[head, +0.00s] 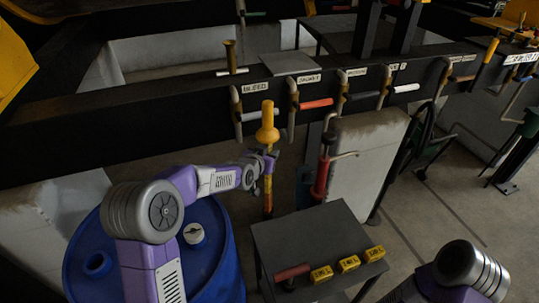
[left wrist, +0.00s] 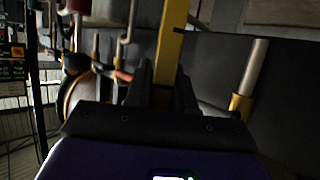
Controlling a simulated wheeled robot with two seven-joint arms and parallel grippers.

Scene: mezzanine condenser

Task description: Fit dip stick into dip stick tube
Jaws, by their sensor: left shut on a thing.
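My left gripper (head: 268,157) is shut on the dip stick. The dip stick has a yellow handle with a flared collar (head: 267,132) above the jaws. A banded yellow, red and dark length hangs below them, roughly upright. In the left wrist view, a yellow bar (left wrist: 170,50) stands between the two dark fingers. A brass upright tube (head: 231,55) with a pale lever rises from the dark beam, up and left of the dip stick. I cannot tell for sure whether it is the dip stick tube. My right gripper is out of view.
A dark beam (head: 190,105) carries a row of labelled valves with white (head: 260,116), red (head: 316,103) and other handles, close behind the dip stick. A blue drum (head: 215,255) stands below my left arm. A grey table (head: 290,240) holds several small items. A red upright device (head: 322,180) stands behind it.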

